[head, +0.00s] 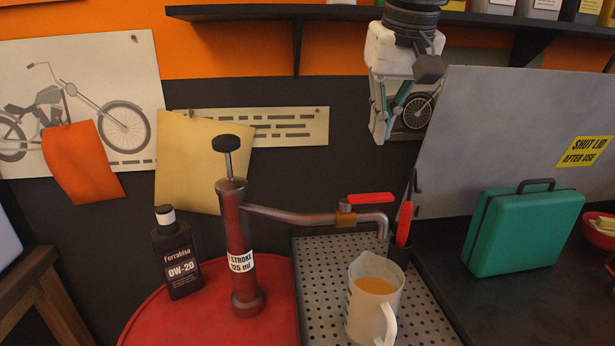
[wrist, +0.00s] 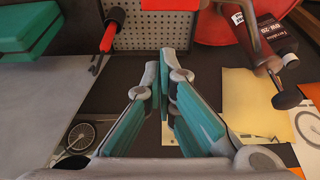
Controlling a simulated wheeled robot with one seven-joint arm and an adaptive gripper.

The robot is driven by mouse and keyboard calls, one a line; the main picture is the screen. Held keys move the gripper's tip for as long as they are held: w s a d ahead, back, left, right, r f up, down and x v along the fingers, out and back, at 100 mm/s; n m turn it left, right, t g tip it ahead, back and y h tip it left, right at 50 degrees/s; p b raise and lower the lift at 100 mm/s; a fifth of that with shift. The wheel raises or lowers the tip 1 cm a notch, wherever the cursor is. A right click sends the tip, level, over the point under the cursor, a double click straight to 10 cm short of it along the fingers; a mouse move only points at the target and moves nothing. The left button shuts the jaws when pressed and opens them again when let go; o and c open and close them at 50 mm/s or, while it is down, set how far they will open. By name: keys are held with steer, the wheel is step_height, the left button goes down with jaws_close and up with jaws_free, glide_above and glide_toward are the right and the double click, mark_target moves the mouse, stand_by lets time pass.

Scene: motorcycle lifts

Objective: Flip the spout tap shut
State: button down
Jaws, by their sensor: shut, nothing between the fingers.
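The spout tap has a red lever (head: 370,198) on a brass-coloured body (head: 346,218). The lever lies roughly level, pointing right along the spout (head: 290,215) of the dark red hand pump (head: 238,250). A red strip at the top edge of the wrist view looks like the lever (wrist: 170,4). The spout's end hangs above a clear jug (head: 374,298) holding amber liquid. My gripper (head: 380,138) is above and behind the tap, apart from it, with its fingers pointing down. In the wrist view its fingertips (wrist: 166,55) are together and empty.
A red-handled tool (head: 404,222) stands in a dark holder just right of the spout. An oil bottle (head: 176,262) stands left of the pump on the red drum (head: 160,318). A raised grey lid (head: 500,140) and green case (head: 520,232) are at right; a shelf (head: 300,14) is overhead.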

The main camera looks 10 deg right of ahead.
mark_target(366, 202)
steer(key=shift+w+a+r, duration=0.1)
steer(key=shift+w+a, duration=0.05)
steer(key=shift+w, duration=0.95)
step_height(366, 202, down, 10)
steer(key=p, duration=0.1)
steer(key=shift+s+r+p, duration=0.25)
steer(key=shift+s+p, duration=0.05)
steer(key=shift+s, duration=0.1)
